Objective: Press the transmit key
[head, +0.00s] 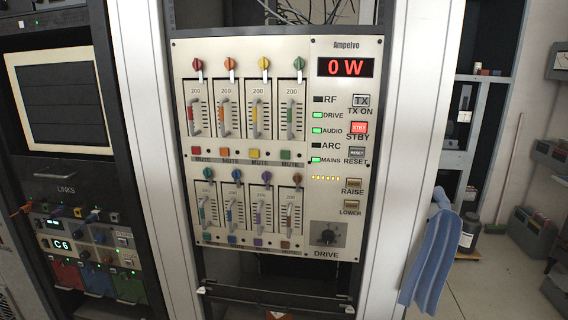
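The transmit key is a small grey button marked TX (361,101), with the label TX ON under it. It sits on the right side of the cream Ampelvo panel (322,225) in the middle of the head view, below a red display (346,67) reading 0 W. Just below the key is a red lit STBY button (359,127). The DRIVE, AUDIO and MAINS lamps are green; the RF and ARC lamps (318,146) are dark. Neither of my grippers shows in the head view.
RESET (357,151), RAISE (352,184) and LOWER (350,205) buttons lie below STBY. Slider channels fill the panel's left. A dark rack (60,170) stands at left. A blue cloth (432,255) hangs at right. Floor shows at far right.

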